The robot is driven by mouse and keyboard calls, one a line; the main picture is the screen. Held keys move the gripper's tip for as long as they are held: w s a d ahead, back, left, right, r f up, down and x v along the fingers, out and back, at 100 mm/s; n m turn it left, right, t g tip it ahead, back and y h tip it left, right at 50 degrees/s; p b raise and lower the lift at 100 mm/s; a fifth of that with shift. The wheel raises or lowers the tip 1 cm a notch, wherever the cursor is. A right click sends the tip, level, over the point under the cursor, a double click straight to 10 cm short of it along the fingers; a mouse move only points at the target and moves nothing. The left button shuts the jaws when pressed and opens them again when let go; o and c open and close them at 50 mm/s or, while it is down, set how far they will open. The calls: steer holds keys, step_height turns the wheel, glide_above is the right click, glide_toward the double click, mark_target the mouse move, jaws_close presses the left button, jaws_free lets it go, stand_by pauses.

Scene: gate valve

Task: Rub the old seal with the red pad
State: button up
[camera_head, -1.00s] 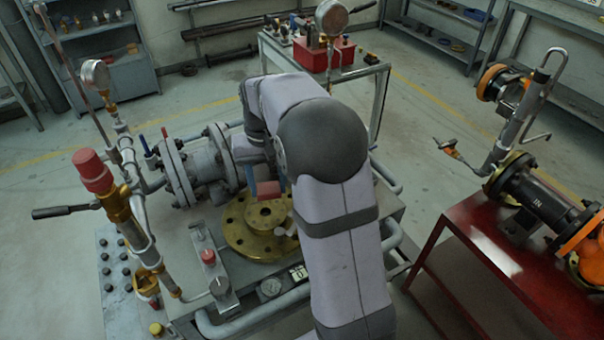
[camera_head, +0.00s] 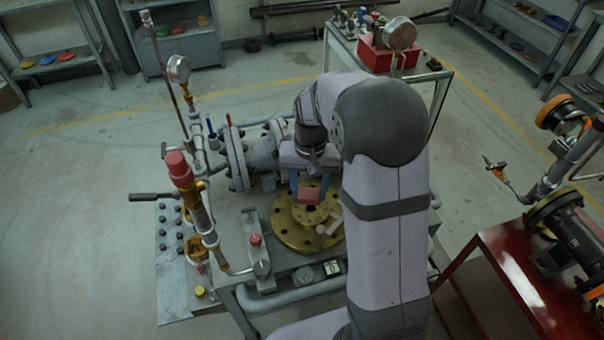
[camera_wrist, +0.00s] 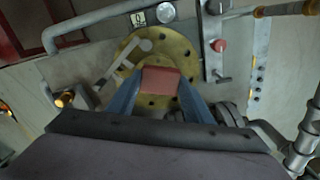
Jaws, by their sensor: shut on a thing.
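My gripper (camera_head: 309,190) has blue fingers shut on the red pad (camera_head: 309,197). In the wrist view the red pad (camera_wrist: 160,80) sits between the fingertips (camera_wrist: 160,88), over the near part of the brass flange (camera_wrist: 180,47). The round brass flange (camera_head: 287,232) lies flat on the grey bench, with bolt holes around its rim and a raised hub. I cannot tell whether the pad touches the hub. The old seal cannot be made out; the pad and gripper cover part of the flange.
A pale grey handled piece (camera_wrist: 127,60) lies across the flange's edge. A grey block with a red knob (camera_head: 256,241) and a pipe with a red cap (camera_head: 178,168) stand to the left. The grey flanged valve body (camera_head: 258,152) is behind. A red table (camera_head: 490,290) stands right.

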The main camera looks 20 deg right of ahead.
steer(key=d+p, duration=0.1)
steer(key=p, duration=0.2)
steer(key=shift+s+r, duration=0.4)
steer(key=f+n, duration=0.1)
steer(key=w+f+n, duration=0.1)
steer(key=f+p, duration=0.1)
steer(key=shift+w+d+n, duration=0.25)
steer(key=shift+d+n, duration=0.05)
steer(key=shift+n, duration=0.1)
steer(key=w+n, duration=0.1)
steer(key=n, duration=0.2)
steer(key=w+n, duration=0.2)
steer(key=n, duration=0.1)
steer(key=w+n, duration=0.2)
steer(key=n, duration=0.1)
steer(key=shift+d+f, duration=0.2)
steer(key=shift+f, duration=0.05)
steer(key=shift+f, duration=0.15)
